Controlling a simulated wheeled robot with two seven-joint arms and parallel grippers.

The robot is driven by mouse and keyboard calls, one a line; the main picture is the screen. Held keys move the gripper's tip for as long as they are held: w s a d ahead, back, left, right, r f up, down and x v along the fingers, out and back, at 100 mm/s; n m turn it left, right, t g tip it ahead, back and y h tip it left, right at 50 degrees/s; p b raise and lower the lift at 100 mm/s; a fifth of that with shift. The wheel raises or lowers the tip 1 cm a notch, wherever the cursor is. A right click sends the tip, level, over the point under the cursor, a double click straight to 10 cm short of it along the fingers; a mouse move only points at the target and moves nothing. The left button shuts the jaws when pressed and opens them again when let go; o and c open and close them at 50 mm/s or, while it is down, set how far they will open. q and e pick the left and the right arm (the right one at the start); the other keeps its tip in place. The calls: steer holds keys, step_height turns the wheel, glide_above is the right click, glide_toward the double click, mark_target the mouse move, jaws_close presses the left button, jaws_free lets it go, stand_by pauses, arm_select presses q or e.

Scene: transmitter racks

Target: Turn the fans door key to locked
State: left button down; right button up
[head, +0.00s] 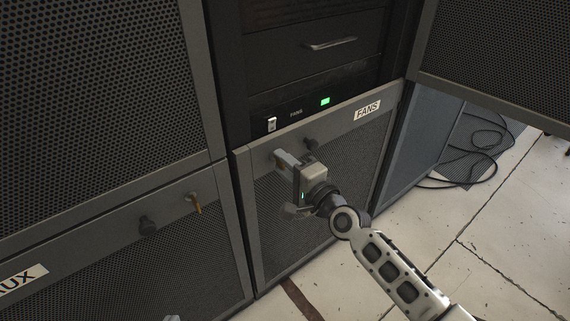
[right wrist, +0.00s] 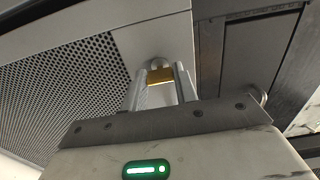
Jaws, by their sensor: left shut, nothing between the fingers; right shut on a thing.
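The fans door (head: 340,150) is the mesh panel labelled FANS, below the fan unit. My right gripper (head: 281,158) is at its upper left corner, shut on the brass fans door key. In the right wrist view the key (right wrist: 160,76) sits between the two fingers of the right gripper (right wrist: 160,85), in front of a round lock. The fingers hide part of the key, and its lock marking cannot be read. A small pale tip of my left gripper (head: 172,318) shows at the bottom edge of the head view, away from the fans door.
A dark knob (head: 310,143) is right of the key on the fans door. The AUX door (head: 110,260) at left has its own brass key (head: 194,203) and knob (head: 147,225). The fan unit has a switch (head: 271,124) and green light (head: 325,101). Cables (head: 465,160) lie at right.

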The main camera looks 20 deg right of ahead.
stand_by(0.5)
steer(key=o, duration=1)
steer(key=v, duration=1.6)
